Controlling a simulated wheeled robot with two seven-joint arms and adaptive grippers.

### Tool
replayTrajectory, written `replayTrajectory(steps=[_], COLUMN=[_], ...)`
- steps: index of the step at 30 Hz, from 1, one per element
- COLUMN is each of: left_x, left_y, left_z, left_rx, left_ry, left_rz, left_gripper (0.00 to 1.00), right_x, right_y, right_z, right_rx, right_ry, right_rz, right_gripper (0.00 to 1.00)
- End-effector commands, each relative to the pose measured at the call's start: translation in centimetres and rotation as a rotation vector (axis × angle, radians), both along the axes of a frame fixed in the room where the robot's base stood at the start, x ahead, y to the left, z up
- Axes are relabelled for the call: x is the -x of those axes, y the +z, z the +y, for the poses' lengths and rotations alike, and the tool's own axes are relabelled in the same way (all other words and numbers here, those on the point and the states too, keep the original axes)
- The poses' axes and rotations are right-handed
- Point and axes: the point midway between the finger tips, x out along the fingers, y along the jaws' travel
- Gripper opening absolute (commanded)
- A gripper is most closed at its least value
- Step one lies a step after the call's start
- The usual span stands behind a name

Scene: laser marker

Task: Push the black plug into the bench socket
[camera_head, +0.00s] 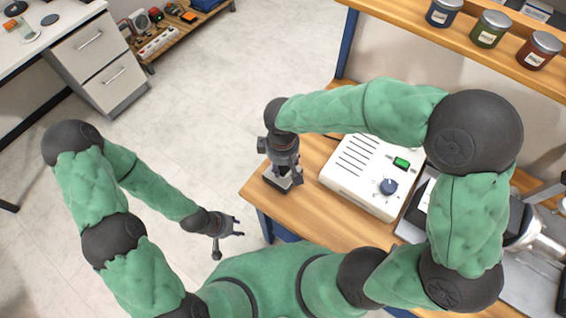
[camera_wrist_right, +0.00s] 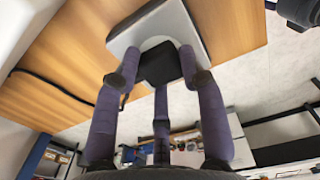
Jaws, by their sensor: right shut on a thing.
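The black plug (camera_wrist_right: 158,62) is between the fingers of my right gripper (camera_wrist_right: 160,72) in the right wrist view. My right gripper is shut on it and also shows in the head view (camera_head: 285,168), pointing down near the bench's left corner. The bench socket (camera_wrist_right: 190,22) is a pale grey block with a round light face; the plug is in front of that face. Whether the plug is in it or just short of it cannot be told. The socket also shows in the head view (camera_head: 284,185), partly hidden by the gripper. My left gripper (camera_head: 236,235) is open and empty, off the bench.
A white box with a green switch and blue knob (camera_head: 372,176) stands right of the socket on the wooden bench (camera_head: 258,196). A dark cable (camera_wrist_right: 48,85) lies along the bench. A shelf with several jars (camera_head: 489,30) is behind. The floor at left is clear.

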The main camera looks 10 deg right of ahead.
Motion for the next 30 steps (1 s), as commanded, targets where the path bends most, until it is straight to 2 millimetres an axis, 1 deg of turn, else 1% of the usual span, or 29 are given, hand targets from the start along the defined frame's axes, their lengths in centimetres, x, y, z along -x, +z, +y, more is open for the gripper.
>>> replayTrajectory(steps=[10, 11, 12, 13, 14, 21, 22, 24, 25, 30], left_x=[0.0, 0.0, 0.0, 0.0, 0.0, 0.0, 0.0, 0.0, 0.0, 0.0], left_y=[0.04, 0.04, 0.04, 0.04, 0.04, 0.04, 0.04, 0.04, 0.04, 0.04], left_z=[0.0, 0.0, 0.0, 0.0, 0.0, 0.0, 0.0, 0.0, 0.0, 0.0], left_rx=[0.0, 0.0, 0.0, 0.0, 0.0, 0.0, 0.0, 0.0, 0.0, 0.0], left_ry=[0.0, 0.0, 0.0, 0.0, 0.0, 0.0, 0.0, 0.0, 0.0, 0.0], left_rz=[0.0, 0.0, 0.0, 0.0, 0.0, 0.0, 0.0, 0.0, 0.0, 0.0], left_gripper=[0.4, 0.4, 0.4, 0.4, 0.4, 0.4, 0.4, 0.4, 0.4, 0.4], right_x=[-0.02, -0.01, -0.01, -0.01, -0.02, -0.01, 0.0, 0.0, 0.0, 0.0], right_y=[-0.01, -0.01, -0.01, -0.01, -0.01, -0.02, -0.03, -0.03, -0.03, -0.03], right_z=[0.01, 0.0, 0.0, 0.0, 0.01, 0.0, 0.0, 0.0, 0.0, 0.0], right_rx=[-0.001, -0.001, -0.001, -0.001, -0.001, 0.0, 0.0, 0.0, 0.0, 0.0], right_ry=[0.0, 0.0, 0.0, 0.0, 0.0, 0.0, 0.0, 0.0, 0.0, 0.0], right_rz=[-0.001, -0.001, -0.001, -0.001, -0.001, 0.0, 0.0, 0.0, 0.0, 0.0], right_gripper=[0.12, 0.44, 0.55, 0.64, 0.69, 0.69, 0.74, 0.91, 0.92, 0.92])
